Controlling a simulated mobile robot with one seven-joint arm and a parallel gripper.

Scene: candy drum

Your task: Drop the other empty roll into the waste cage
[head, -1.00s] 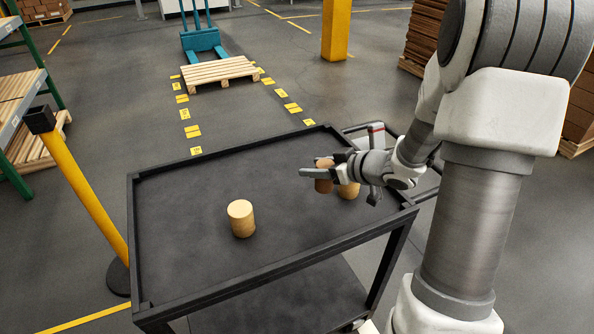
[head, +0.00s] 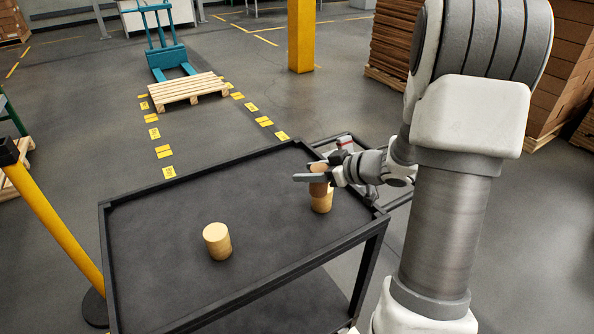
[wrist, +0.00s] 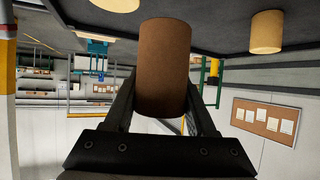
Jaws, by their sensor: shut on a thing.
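My gripper (head: 312,178) is shut on a brown cardboard roll (head: 318,187), held upright above the right part of a dark cart top. In the wrist view the brown roll (wrist: 164,70) sits between the two fingers. A tan roll (head: 322,203) stands on the cart just behind and below the held roll, partly hidden by it. Another tan roll (head: 217,241) stands upright on the cart further left. Both tan rolls show at the top edge of the wrist view. I cannot make out a waste cage in either view.
The cart (head: 150,300) has a raised rim all round and a lower shelf. A yellow post (head: 60,225) stands left of it. A teal pallet jack with a wooden pallet (head: 188,91) is beyond, and stacked cardboard (head: 560,80) is at the right. Floor between is clear.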

